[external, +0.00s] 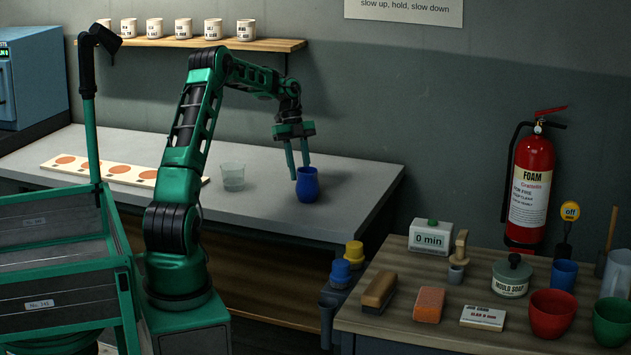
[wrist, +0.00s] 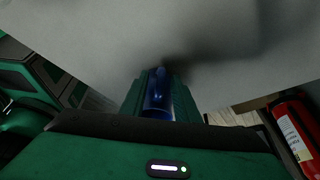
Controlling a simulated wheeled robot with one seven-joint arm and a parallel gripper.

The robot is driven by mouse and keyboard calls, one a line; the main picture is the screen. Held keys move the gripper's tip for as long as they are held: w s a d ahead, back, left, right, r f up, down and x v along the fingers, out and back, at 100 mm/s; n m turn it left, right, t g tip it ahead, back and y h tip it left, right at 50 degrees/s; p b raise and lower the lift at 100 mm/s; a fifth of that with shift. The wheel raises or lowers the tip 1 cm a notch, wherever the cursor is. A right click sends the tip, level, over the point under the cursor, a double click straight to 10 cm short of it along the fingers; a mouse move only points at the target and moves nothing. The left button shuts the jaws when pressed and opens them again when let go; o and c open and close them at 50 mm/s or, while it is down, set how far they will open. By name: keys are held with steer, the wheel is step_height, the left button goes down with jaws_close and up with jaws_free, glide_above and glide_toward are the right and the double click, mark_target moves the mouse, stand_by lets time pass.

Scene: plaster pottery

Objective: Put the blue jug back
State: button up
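The blue jug (external: 307,187) stands upright at the front right of the grey table, seemingly on its top. My gripper (external: 299,172) points down at it, with one finger at the jug's left side and the other passing behind or inside its rim. In the wrist view the jug (wrist: 157,98) shows between the two green fingers, filling most of the gap. The fingers are apart, but whether they press on the jug is not clear. The fingertips are partly hidden by the jug.
A clear glass beaker (external: 233,177) stands left of the jug. A pale board with orange discs (external: 118,169) lies farther left. A shelf (external: 190,43) with several labelled pots hangs above. A cluttered wooden bench (external: 400,327) and a fire extinguisher (external: 531,185) are at right.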

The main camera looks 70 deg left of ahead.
steer(key=shift+r, duration=0.15)
steer(key=v, duration=1.2)
steer(key=w+d+r+n+g+y, duration=0.1)
steer(key=w+d+r, duration=0.1)
steer(key=d, duration=0.8)
steer(key=w+d+r+n, duration=0.1)
steer(key=w+d+r, duration=0.1)
steer(key=d, duration=0.8)
steer(key=s+d+n+y, duration=0.1)
steer(key=s+d, duration=0.2)
steer(key=d, duration=0.7)
steer(key=s+d+n+y, duration=0.1)
steer(key=s+d, duration=0.2)
steer(key=d, duration=0.7)
steer(key=s+d+f+n+y, duration=0.1)
steer(key=s+d+f+n, duration=0.15)
steer(key=s+d, duration=0.65)
steer(key=s+d+f+n, duration=0.1)
steer(key=s+d+n, duration=0.35)
steer(key=s, duration=0.75)
steer(key=s+d+f+t, duration=0.1)
steer(key=s+f, duration=0.3)
steer(key=s, duration=0.6)
steer(key=shift+s+f+n+y, duration=0.2)
steer(key=shift+f+n+y, duration=0.1)
steer(key=shift+y, duration=0.1)
